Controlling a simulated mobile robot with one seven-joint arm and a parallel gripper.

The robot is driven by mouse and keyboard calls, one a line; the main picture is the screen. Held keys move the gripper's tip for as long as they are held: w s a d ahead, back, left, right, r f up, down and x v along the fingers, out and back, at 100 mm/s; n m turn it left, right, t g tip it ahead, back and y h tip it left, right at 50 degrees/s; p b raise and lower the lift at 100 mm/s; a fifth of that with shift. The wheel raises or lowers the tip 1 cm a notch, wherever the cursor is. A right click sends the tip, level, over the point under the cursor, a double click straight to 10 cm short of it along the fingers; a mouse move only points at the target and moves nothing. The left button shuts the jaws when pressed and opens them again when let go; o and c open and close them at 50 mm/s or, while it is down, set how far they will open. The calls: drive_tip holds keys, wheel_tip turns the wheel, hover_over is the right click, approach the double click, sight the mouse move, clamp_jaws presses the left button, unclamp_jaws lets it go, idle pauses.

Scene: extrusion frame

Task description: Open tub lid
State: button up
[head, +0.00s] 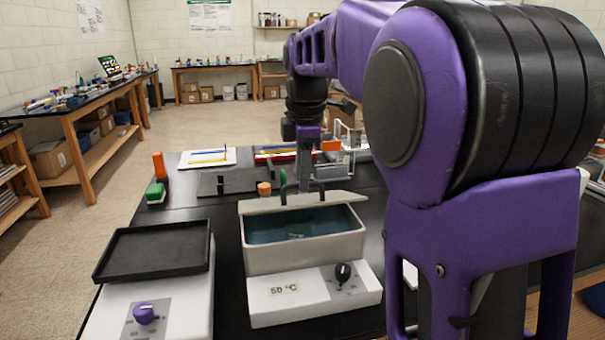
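A pale grey tub (305,258) stands in front of me on the dark bench, with bluish water showing inside it. Its pale lid (340,198) shows as a narrow slab at the tub's back edge, so the tub's mouth is uncovered. A dark curved handle (283,180) stands up at the lid. My gripper (303,184) reaches down from above to the lid at its handle. The fingers are small and partly hidden there, so I cannot tell whether they grip the handle.
A white front panel (312,296) with a black knob and a "50 °C" label sits before the tub. A black tray (153,250) on a white device with a purple knob (146,314) is at left. A green-based orange item (157,190) stands behind it. My arm blocks the right side.

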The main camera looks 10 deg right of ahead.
clamp_jaws()
idle(1.1)
